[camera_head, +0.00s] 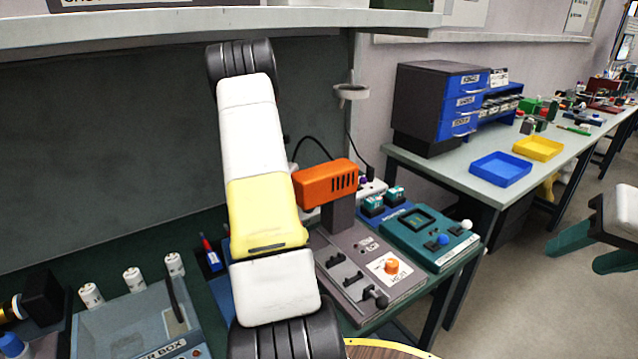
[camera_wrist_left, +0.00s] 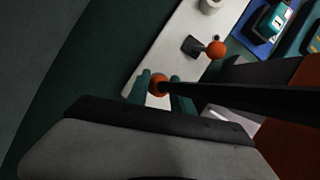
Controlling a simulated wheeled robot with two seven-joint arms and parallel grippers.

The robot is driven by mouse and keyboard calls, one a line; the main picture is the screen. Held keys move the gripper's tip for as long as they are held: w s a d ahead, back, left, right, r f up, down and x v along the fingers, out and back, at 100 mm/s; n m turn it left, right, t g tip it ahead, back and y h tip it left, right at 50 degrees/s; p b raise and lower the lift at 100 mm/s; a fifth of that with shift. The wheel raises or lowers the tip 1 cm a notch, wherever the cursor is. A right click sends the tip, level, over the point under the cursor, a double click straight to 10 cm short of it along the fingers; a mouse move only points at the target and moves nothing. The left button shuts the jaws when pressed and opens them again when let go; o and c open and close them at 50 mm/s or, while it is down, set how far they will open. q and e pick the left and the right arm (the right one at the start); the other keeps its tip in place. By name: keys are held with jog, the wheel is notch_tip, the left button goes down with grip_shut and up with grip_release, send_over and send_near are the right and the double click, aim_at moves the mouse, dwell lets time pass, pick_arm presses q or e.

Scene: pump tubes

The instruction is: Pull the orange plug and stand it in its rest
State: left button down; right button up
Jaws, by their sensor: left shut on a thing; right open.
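In the left wrist view, my left gripper (camera_wrist_left: 163,92) has its teal fingers shut on a round orange piece, which I take as the orange plug (camera_wrist_left: 157,84). The plug is at the lower end of a pale strip (camera_wrist_left: 173,22); I cannot tell if it is seated in it. A thick black line, likely its cable (camera_wrist_left: 240,97), runs right. In the head view my left arm hides this gripper and the plug. My right gripper (camera_head: 592,250) is open and empty at the right edge, over the floor. I cannot make out the rest.
An orange housing (camera_head: 326,182) on a dark post stands by a grey panel (camera_head: 345,300) with levers. A teal box (camera_head: 430,240) is at the bench's right. Blue (camera_head: 500,169) and yellow trays (camera_head: 538,148) lie on another table.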

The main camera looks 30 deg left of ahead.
pick_arm(q)
jog(key=shift+f, duration=0.1)
jog(key=c, duration=1)
grip_release()
jog(key=shift+c, duration=0.2)
jog(key=v, duration=0.7)
jog(key=shift+r, duration=0.35)
jog(key=shift+s, duration=0.15)
